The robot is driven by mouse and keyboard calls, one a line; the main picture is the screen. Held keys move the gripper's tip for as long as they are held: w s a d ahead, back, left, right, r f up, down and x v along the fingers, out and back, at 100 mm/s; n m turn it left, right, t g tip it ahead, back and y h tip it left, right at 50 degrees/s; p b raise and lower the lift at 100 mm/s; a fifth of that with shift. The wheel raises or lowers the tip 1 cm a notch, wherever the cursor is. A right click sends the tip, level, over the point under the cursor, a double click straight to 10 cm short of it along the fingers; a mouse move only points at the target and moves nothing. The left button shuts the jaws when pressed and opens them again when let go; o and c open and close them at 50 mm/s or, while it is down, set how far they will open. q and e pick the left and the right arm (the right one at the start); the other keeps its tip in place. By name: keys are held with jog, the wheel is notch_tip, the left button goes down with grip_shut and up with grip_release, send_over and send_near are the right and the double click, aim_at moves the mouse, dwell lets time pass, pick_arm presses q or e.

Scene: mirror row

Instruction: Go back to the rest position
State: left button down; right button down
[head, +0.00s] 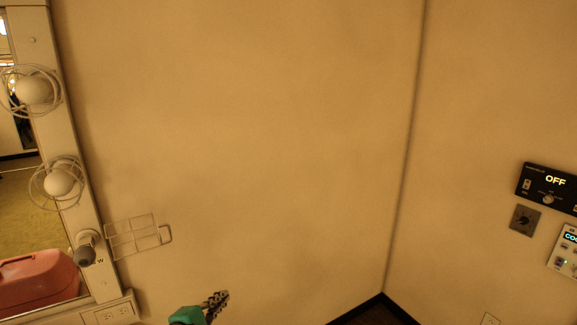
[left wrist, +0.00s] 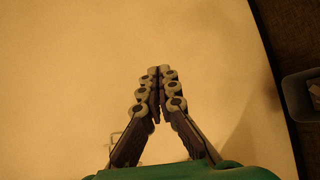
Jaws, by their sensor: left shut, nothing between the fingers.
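My left gripper (head: 217,304) shows at the bottom of the head view, in front of the plain beige wall. It is green at the base with dark, jointed fingers. In the left wrist view the fingers of my left gripper (left wrist: 158,72) come together at the tips, with nothing between them. My right gripper is in neither view.
A mirror frame with caged bulbs (head: 58,183) runs down the left side, with a wire rack (head: 133,236) beside it. A pink case (head: 38,281) shows at lower left. A black control panel reading OFF (head: 548,187) is on the right wall. A bin (left wrist: 300,96) shows at right.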

pick_arm(q)
jog(key=s+f+m+g+y+b, duration=0.1)
jog(key=s+f+m+g+y, duration=0.1)
jog(key=s+f+m, duration=0.3)
jog(key=s+f+m+g+y+b, duration=0.1)
jog(key=s+f+m+g, duration=0.4)
jog(key=s+m, duration=0.9)
jog(key=shift+a+f+y, duration=0.15)
jog(key=shift+f+y, duration=0.25)
jog(key=shift+f, duration=0.4)
